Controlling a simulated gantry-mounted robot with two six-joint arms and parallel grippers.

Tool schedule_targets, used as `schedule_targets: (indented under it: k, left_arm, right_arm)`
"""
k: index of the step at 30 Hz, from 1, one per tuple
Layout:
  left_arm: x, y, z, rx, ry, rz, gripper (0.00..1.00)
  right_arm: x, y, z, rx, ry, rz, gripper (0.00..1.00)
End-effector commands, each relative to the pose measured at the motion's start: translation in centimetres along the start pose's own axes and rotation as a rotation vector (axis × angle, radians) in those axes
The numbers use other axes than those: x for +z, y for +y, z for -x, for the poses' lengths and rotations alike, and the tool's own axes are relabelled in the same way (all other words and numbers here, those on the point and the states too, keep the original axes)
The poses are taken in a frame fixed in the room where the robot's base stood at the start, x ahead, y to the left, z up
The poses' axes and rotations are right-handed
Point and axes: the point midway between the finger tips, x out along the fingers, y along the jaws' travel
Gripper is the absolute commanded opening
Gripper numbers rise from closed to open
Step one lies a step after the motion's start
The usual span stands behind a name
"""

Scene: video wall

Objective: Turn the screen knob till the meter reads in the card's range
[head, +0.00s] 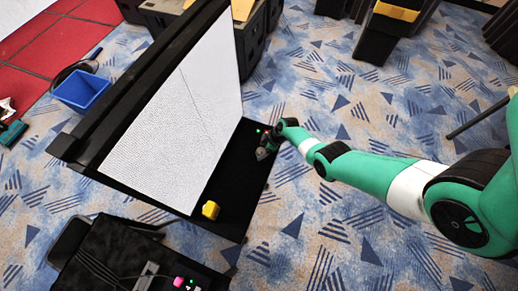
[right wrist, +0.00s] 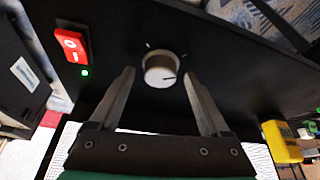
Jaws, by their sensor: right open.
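In the right wrist view a round light knob (right wrist: 157,66) sits on a black panel. My right gripper (right wrist: 159,78) is open, with one finger on each side of the knob and gaps visible on both sides. In the head view my right gripper (head: 264,153) is at the black base beside the large white screen (head: 190,105), and the knob cannot be made out there. No meter reading or card range is legible. My left gripper is not in view.
A red rocker switch (right wrist: 71,44) with a lit green light is left of the knob. A yellow device (head: 211,210) stands on the black base by the screen. A blue bin (head: 82,91) is behind the screen. Black cases stand at the back and front left.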

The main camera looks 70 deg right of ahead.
Motion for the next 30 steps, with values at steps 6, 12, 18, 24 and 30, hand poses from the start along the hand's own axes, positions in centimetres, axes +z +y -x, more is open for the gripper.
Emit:
schedule_targets:
  k: [6,12,18,24,30]
  left_arm:
    - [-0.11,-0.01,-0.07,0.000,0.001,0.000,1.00]
    - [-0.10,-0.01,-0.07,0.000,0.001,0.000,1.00]
    - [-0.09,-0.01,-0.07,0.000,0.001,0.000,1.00]
    - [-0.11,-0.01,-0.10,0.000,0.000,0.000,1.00]
    - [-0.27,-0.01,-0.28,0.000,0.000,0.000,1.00]
  right_arm:
    - [-0.06,0.01,0.10,0.000,0.000,0.000,0.71]
    - [-0.06,0.00,0.09,0.000,0.000,0.000,0.35]
    - [-0.06,0.00,0.09,0.000,0.000,0.001,0.00]
    - [-0.06,-0.02,0.09,0.003,0.000,-0.005,0.00]
    - [-0.06,-0.06,0.14,0.022,-0.001,-0.050,0.00]
